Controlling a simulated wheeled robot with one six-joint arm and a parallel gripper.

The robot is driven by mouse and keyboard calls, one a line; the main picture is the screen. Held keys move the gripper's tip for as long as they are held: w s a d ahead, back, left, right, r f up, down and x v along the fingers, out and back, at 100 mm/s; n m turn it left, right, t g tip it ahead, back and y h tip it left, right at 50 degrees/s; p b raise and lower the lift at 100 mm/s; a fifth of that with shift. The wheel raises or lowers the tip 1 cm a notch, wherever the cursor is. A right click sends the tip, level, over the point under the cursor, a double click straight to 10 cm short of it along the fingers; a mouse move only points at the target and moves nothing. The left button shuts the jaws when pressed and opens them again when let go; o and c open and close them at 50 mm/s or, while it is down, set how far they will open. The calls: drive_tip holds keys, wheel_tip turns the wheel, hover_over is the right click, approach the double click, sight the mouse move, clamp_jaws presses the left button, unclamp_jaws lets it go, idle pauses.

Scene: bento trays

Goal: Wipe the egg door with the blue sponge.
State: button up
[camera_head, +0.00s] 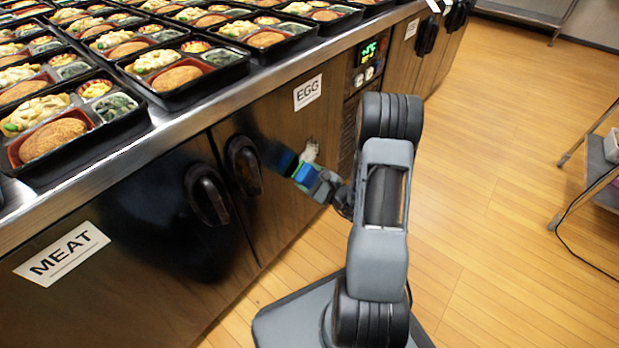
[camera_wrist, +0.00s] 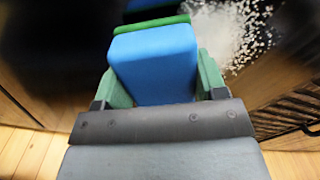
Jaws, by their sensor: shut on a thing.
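The egg door (camera_head: 278,205) is a dark cabinet door under the counter, with a white EGG label (camera_head: 307,92) at its upper right and a black handle (camera_head: 243,166) at its left. A whitish speckled smear (camera_head: 310,151) is on the door; it also shows in the wrist view (camera_wrist: 232,32). My gripper (camera_head: 312,180) is shut on the blue sponge (camera_head: 305,174), which has a green layer at its far end. In the wrist view the sponge (camera_wrist: 155,62) sits between the two green fingers, close to the door, left of the smear. I cannot tell whether it touches the door.
The MEAT door (camera_head: 130,255) with its own handle (camera_head: 206,193) is to the left. Many filled bento trays (camera_head: 180,75) cover the counter above. A control panel (camera_head: 370,52) is right of the egg door. Open wooden floor (camera_head: 500,150) lies to the right, with a metal cart (camera_head: 600,155).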

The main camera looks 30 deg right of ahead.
sight(304, 158)
drive_tip(key=shift+w+a, duration=0.2)
drive_tip(key=shift+w, duration=0.3)
drive_tip(key=shift+d, duration=0.1)
drive_tip(key=shift+w+d+r+b, duration=0.1)
drive_tip(key=shift+w+d+b, duration=0.25)
drive_tip(key=shift+w+d, duration=0.85)
drive_tip(key=shift+w+d+f+b, duration=0.1)
drive_tip(key=shift+w+d+b, duration=0.25)
drive_tip(key=shift+d, duration=1.6)
drive_tip(key=shift+w+d+r+b, duration=0.1)
drive_tip(key=shift+w+d+b, duration=0.25)
drive_tip(key=shift+w+d, duration=0.85)
drive_tip(key=shift+s+d+r+p, duration=0.15)
drive_tip(key=shift+s+r+p, duration=0.15)
drive_tip(key=shift+r+p, duration=0.35)
drive_tip(key=shift+s+d+r+p, duration=0.15)
drive_tip(key=shift+s+r+p, duration=0.25)
drive_tip(key=shift+r, duration=0.45)
drive_tip(key=shift+s+a+f, duration=0.1)
drive_tip(key=shift+s+a, duration=0.35)
drive_tip(key=shift+a, duration=0.65)
drive_tip(key=shift+s+a+r, duration=0.1)
drive_tip(key=shift+s+a, duration=0.35)
drive_tip(key=shift+a, duration=0.65)
drive_tip(key=shift+s+a+f, duration=0.1)
drive_tip(key=shift+s+a, duration=0.35)
drive_tip(key=shift+a, duration=0.65)
drive_tip(key=shift+a, duration=0.1)
